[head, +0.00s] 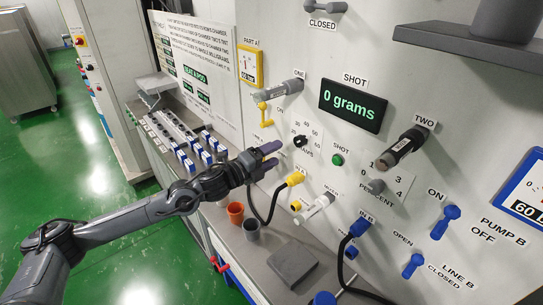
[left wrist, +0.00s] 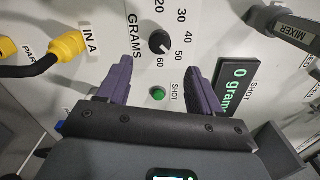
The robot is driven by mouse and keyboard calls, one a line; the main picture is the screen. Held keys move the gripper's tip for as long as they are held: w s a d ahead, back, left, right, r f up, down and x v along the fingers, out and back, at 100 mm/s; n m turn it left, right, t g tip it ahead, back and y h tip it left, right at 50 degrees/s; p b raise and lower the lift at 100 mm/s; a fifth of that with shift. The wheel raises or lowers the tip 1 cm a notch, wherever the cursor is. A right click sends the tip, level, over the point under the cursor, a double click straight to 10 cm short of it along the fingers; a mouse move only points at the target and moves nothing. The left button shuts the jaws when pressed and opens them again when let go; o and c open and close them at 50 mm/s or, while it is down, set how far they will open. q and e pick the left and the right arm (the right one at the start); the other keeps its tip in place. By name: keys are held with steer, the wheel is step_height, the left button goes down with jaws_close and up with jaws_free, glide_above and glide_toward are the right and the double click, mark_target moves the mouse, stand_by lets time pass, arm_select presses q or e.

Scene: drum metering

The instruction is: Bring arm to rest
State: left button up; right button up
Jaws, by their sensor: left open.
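My left arm reaches in from the left in the head view, and its dark gripper (head: 268,156) is held in front of the panel. Its two purple fingers are apart with nothing between them. In the left wrist view the open fingers (left wrist: 158,68) frame the black GRAMS knob (left wrist: 160,42) and the green SHOT button (left wrist: 157,93). I cannot tell whether either finger touches the panel. In the head view the GRAMS knob (head: 300,141) and the green button (head: 337,159) are just right of the gripper. My right gripper is not in view.
The display (head: 352,106) reads 0 grams. Yellow and blue hose plugs (head: 295,179) (head: 360,227) and handles stick out of the panel. Green floor is open at left.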

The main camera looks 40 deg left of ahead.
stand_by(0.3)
arm_select(q)
steer(key=s+d+f+n+g, duration=0.15)
steer(key=s+d+f, duration=0.3)
steer(key=f, duration=0.45)
steer(key=s+d+f+n+g, duration=0.1)
steer(key=s+d+f+n, duration=0.3)
steer(key=f, duration=0.5)
steer(key=s+d+f+n+g, duration=0.6)
steer(key=s+d+f+n, duration=0.35)
steer(key=s+d, duration=0.5)
steer(key=s+n+g+y, duration=0.1)
steer(key=s+n+g, duration=0.4)
steer(key=s, duration=0.5)
step_height(320, 180, up, 25)
steer(key=p, duration=2.5)
steer(key=shift+r+m+g, duration=0.15)
steer(key=shift+m+g, duration=0.15)
steer(key=shift+g, duration=0.15)
